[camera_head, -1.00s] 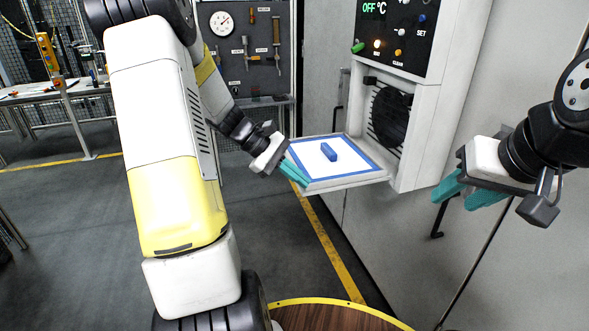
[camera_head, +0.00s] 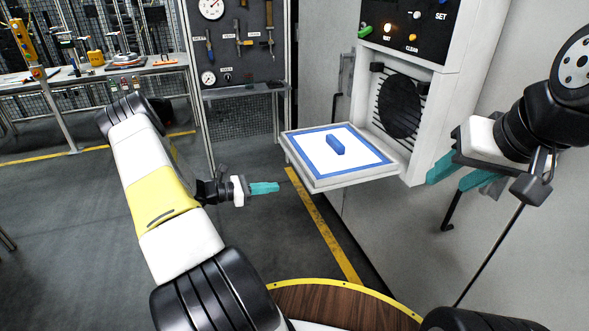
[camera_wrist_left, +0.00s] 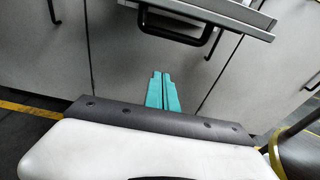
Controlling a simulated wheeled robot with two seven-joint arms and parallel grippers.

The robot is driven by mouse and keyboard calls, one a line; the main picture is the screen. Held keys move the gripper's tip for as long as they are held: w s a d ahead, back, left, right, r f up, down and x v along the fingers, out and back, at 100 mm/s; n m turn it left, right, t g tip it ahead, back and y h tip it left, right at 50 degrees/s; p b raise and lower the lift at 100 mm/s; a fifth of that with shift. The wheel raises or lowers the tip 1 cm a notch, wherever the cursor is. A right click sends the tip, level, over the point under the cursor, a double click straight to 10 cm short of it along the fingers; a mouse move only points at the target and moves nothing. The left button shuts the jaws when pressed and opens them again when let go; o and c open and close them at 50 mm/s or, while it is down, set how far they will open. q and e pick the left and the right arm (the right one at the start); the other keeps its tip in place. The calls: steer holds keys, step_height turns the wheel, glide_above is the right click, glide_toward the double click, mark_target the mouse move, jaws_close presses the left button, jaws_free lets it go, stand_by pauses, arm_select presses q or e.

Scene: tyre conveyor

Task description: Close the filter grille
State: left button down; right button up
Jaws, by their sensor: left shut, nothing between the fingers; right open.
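My right gripper (camera_head: 445,180) is open and empty, to the right of the grille beside the cabinet front.
The cabinet opening (camera_head: 400,105) with a dark round fan is uncovered behind the grille. A control panel (camera_head: 408,25) with buttons is above it. A tool board (camera_head: 237,40) and a workbench (camera_head: 95,75) stand at the back left. The floor left of the cabinet is clear.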

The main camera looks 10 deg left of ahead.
arm_select(q)
steer(key=w+d+r, duration=0.2)
steer(key=w+d, duration=0.2)
steer(key=d, duration=0.3)
steer(key=shift+w+r, duration=0.35)
steer(key=shift+r, duration=0.1)
